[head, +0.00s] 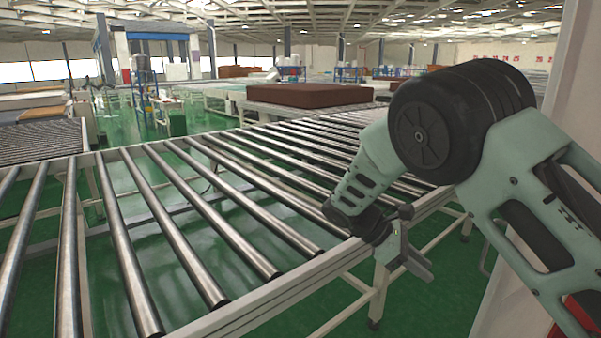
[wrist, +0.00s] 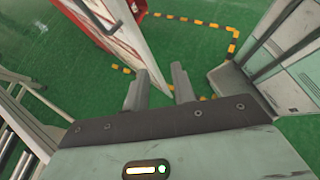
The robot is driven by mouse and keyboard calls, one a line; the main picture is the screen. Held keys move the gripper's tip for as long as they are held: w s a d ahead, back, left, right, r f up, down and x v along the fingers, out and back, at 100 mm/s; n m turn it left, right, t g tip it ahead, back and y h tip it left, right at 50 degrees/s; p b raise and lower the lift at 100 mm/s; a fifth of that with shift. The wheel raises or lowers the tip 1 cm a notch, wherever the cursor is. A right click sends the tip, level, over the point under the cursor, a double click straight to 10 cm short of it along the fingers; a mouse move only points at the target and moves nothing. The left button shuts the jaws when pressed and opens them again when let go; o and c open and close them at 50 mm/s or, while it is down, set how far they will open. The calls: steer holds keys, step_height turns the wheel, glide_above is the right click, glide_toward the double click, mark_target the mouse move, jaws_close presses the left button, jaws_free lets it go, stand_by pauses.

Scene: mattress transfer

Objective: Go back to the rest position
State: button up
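My arm reaches in from the right side of the head view and bends down. My gripper (head: 404,246) is at its end, beside the near edge of the roller conveyor (head: 290,290). In the wrist view my gripper (wrist: 160,88) has its two grey fingers apart, with nothing between them. A brown mattress (head: 310,95) lies flat on the far part of the conveyor, well away from my gripper.
A pale post or panel (head: 570,110) stands close at the right. The wrist view shows green floor (wrist: 190,40) with yellow-black tape, a red and white panel (wrist: 110,35) at upper left, and a pale cabinet (wrist: 295,75) at right. Another conveyor (head: 40,140) stands at left.

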steer(key=s+a+r+m+t+y, duration=0.1)
steer(key=s+a+r+m+y, duration=0.1)
steer(key=s, duration=0.8)
steer(key=s+a+r+m+t+y, duration=0.1)
steer(key=s+a+r+m+y, duration=0.1)
steer(key=s+a+y, duration=0.3)
steer(key=s+a+r+m+t+y, duration=0.1)
steer(key=s+a+y, duration=0.3)
steer(key=s, duration=1)
steer(key=shift+s+a+r+m, duration=0.3)
steer(key=shift+r+m, duration=0.25)
steer(key=shift+m, duration=0.15)
